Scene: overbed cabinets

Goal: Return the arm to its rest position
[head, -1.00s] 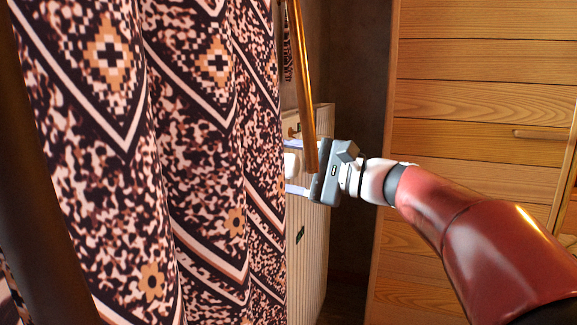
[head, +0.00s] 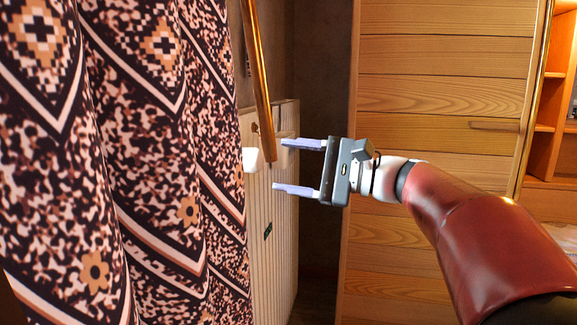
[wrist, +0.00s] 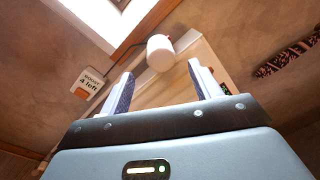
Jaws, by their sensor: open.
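My gripper (head: 298,167) is in the middle of the head view, at the end of my red arm. Its two pale fingers are spread and point left, with nothing between them. A small white rounded object (head: 252,160) shows just left of the fingertips, partly behind the curtain edge. In the wrist view, my gripper (wrist: 160,78) is also open, and the white object (wrist: 160,52), a short cylinder, appears beyond the fingers. I cannot tell the exact gap, but the fingers look clear of it.
A patterned curtain (head: 125,150) hangs at the left. A golden pole (head: 259,80) comes down near the fingertips. A cream ribbed panel (head: 283,230) stands behind. A wooden door (head: 440,90) and shelves (head: 540,90) are at the right.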

